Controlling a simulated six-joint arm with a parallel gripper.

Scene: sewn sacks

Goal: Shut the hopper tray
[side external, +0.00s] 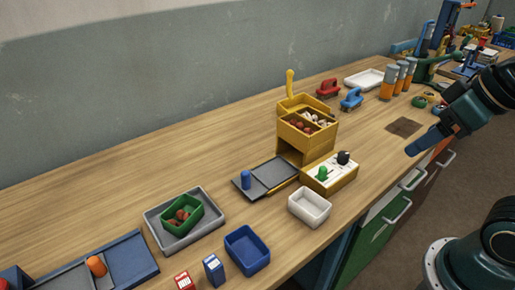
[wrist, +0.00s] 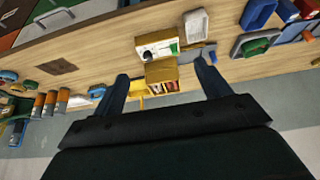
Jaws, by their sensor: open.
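The yellow hopper machine (side external: 292,156) stands mid-bench with an upright yellow lever (side external: 290,82) behind. Its open-topped yellow hopper tray (side external: 307,138) sits at the top and juts forward over the lower part. It holds reddish-brown and whitish pieces. In the wrist view the tray (wrist: 161,72) appears between my finger tips, some distance away. My gripper (side external: 412,149) is at the right in the side view, above the bench's front edge, well apart from the tray. Its fingers are spread and empty in the wrist view (wrist: 161,72).
A yellow control box (side external: 344,176) with green and black knobs stands before the machine. A white bin (side external: 310,207), a blue bin (side external: 247,250) and a dark plate (side external: 272,174) with a blue piece are near. Bench between gripper and machine is mostly clear.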

